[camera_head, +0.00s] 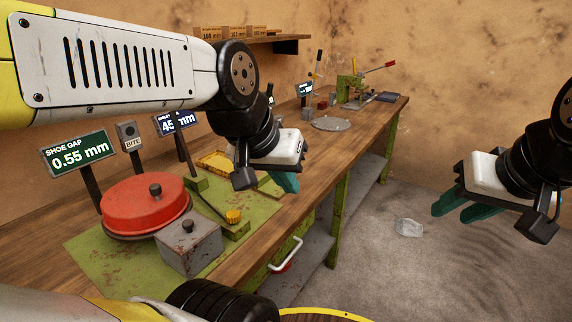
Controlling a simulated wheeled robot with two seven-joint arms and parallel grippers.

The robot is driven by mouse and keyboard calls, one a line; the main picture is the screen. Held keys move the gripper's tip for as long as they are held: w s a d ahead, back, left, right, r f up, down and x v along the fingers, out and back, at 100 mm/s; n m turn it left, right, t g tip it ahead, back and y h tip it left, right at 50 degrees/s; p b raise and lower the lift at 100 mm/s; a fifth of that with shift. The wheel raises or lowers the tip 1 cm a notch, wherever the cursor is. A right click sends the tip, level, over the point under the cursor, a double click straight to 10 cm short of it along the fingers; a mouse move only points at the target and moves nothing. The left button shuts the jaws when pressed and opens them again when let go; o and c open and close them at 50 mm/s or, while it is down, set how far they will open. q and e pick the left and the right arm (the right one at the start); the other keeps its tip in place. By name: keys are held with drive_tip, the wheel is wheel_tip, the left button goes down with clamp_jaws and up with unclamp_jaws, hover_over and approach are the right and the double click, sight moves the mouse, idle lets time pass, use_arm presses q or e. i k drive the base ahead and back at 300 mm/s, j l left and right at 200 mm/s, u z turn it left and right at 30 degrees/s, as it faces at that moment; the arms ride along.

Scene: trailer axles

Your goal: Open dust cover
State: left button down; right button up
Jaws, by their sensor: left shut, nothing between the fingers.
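A red round drum (140,206) with a dark knob sits on the green mat at the near left of the bench. A worn grey box (188,249) with a dark knob on top stands in front of it. I cannot tell for sure which of these is the dust cover; both look closed. My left gripper (286,184) is shut and empty, above the bench to the right of the drum and touching neither. My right gripper (462,211) is open and empty, over the floor at the far right, well away from the bench.
The green mat (85,246) also carries a yellow knob (233,216) and a yellow tray (215,161). Signs stand behind, one reading "SHOE GAP 0.55 mm" (78,153). A grey disc (331,124) and a green press (352,90) are farther back.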

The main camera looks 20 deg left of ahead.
sight(188, 244)
drive_tip(key=u, duration=1.65)
drive_tip(key=l+u, duration=0.2)
drive_tip(key=k+l, duration=0.05)
